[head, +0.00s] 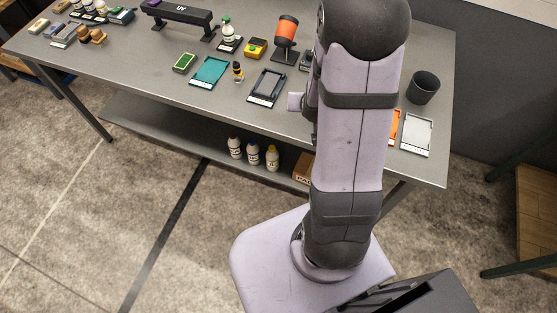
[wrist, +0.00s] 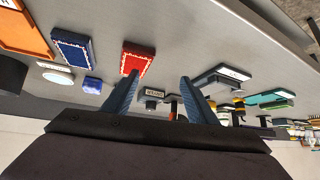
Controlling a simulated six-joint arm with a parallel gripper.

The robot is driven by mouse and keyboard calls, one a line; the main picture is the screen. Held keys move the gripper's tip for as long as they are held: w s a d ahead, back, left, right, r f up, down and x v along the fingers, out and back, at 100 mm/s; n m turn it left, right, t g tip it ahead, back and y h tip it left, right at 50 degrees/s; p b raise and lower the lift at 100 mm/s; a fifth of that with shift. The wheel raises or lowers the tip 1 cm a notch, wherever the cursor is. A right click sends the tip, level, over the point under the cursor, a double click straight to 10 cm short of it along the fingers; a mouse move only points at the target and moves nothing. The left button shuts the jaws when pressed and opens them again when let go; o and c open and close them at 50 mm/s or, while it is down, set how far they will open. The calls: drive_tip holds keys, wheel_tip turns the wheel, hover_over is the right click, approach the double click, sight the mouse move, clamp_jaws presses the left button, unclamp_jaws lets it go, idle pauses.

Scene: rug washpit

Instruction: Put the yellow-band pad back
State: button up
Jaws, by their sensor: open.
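A green pad with a yellowish band around its edge (head: 184,62) lies on the grey table, left of a teal tray (head: 209,71); it is the only pad I see that fits the yellow-band name. A dark-framed tray (head: 267,86) lies right of the teal one. In the wrist view the teal tray (wrist: 270,97) shows at the right. My gripper (wrist: 160,80) is open, with nothing visibly held between its fingers. A red pad (wrist: 137,58) and a blue pad (wrist: 72,50) with pale borders appear beyond the fingers. My arm hides the gripper in the head view.
An orange tray (head: 395,125) and a pale tray (head: 416,133) lie right of my arm, near a dark cup (head: 423,87). An orange cylinder on a stand (head: 286,36) and a yellow device (head: 255,47) stand farther back. The table's left front is mostly clear.

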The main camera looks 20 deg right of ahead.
drive_tip(key=s+a+r+n+g+y, duration=0.1)
drive_tip(key=s+a+r+n+g, duration=0.1)
drive_tip(key=s+a, duration=0.6)
drive_tip(key=s+a+r+n+g+y, duration=0.2)
drive_tip(key=s+a+g, duration=0.3)
drive_tip(key=s+a, duration=0.4)
drive_tip(key=shift+s+a+r+n+g+y, duration=0.3)
drive_tip(key=shift+a+r+n, duration=0.1)
drive_tip(key=shift+n, duration=0.5)
wheel_tip(320, 180, down, 39)
drive_tip(key=b, duration=3.8)
drive_tip(key=shift+r+b, duration=0.15)
drive_tip(key=shift+b, duration=0.2)
